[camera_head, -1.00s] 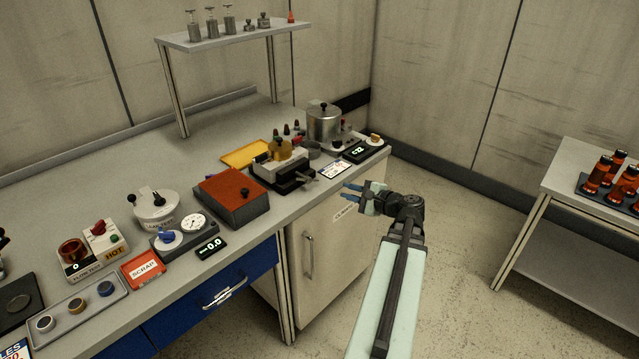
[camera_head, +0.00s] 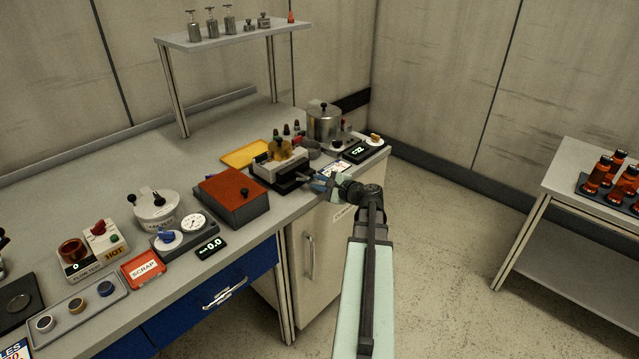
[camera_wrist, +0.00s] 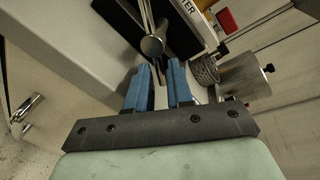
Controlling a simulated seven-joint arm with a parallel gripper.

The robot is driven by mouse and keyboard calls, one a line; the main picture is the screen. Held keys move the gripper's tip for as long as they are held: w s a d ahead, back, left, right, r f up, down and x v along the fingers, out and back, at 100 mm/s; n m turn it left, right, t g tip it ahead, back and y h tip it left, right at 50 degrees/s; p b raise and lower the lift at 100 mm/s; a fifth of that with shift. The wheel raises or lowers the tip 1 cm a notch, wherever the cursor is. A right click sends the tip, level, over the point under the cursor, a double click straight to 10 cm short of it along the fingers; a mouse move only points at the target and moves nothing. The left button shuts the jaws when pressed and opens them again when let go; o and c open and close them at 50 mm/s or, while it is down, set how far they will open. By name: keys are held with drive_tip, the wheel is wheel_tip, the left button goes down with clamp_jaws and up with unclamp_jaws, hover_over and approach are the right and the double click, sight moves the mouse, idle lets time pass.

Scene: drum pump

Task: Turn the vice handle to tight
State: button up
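The vice (camera_head: 280,172), grey and black with a brass-coloured piece on top, stands near the front edge of the bench. Its handle (camera_head: 303,179) sticks out at the front right. In the wrist view the metal handle (camera_wrist: 152,46) shows a round end just ahead of the fingertips, with a thin bar reaching towards the gap between them. My gripper (camera_head: 318,182) is at the handle's side of the vice. In the wrist view its two blue fingers (camera_wrist: 159,78) stand apart. I cannot tell whether either finger touches the handle.
A steel pot (camera_head: 323,122) and a small display (camera_head: 357,151) stand right of the vice. A red-topped box (camera_head: 232,196) stands to its left, a yellow tray (camera_head: 246,154) behind. The cabinet front (camera_head: 318,240) lies below. Floor space to the right is clear.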

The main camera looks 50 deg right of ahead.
drive_tip(key=shift+c, duration=0.5)
clamp_jaws()
drive_tip(key=shift+f+m, duration=0.15)
drive_tip(key=shift+m, duration=0.15)
drive_tip(key=shift+o, duration=0.5)
unclamp_jaws()
drive_tip(key=v, duration=1.3)
drive_tip(key=shift+s+d, duration=0.15)
drive_tip(key=shift+s, duration=0.2)
